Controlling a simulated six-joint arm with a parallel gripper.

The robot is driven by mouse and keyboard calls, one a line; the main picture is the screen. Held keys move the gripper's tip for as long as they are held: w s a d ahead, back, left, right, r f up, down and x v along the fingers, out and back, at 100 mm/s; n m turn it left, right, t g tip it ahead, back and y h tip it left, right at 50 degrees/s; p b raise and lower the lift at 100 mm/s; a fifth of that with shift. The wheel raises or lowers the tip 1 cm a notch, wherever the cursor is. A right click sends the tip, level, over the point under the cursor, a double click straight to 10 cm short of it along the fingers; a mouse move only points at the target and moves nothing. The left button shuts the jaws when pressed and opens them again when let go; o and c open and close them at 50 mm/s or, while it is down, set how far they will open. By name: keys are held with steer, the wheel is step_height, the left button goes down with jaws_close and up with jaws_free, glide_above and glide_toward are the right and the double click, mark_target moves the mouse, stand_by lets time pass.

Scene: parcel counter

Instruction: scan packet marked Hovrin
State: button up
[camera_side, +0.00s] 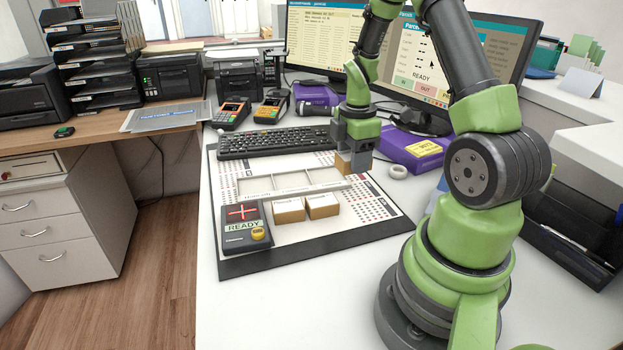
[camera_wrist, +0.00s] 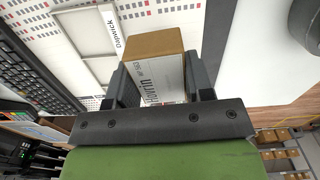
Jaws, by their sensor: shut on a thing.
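My gripper (camera_side: 356,152) is shut on a small brown packet (camera_side: 343,166) above the right side of the white mat. In the wrist view the packet (camera_wrist: 158,72) sits between the two dark fingers, and its white label reads partly "vrin", sideways. A scanner (camera_side: 246,228) with a red cross on its glass and a "READY" display stands at the mat's front left, apart from the gripper. Two more brown packets, a left one (camera_side: 289,211) and a right one (camera_side: 322,206), lie right of the scanner; their labels are too small to read.
A purple box (camera_side: 412,150) and a tape roll (camera_side: 397,171) are to the right.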

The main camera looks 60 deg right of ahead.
steer(key=w+a+r+n, duration=0.1)
steer(key=w+a+n, duration=0.15)
steer(key=w, duration=0.35)
steer(key=w+a+r+n, duration=0.2)
steer(key=w+a, duration=0.2)
steer(key=w, duration=0.1)
step_height(320, 180, up, 2)
steer(key=n, duration=0.3)
glide_above(242, 212)
steer(key=shift+f, duration=4.3)
step_height(242, 212, up, 9)
steer(key=shift+s, duration=0.1)
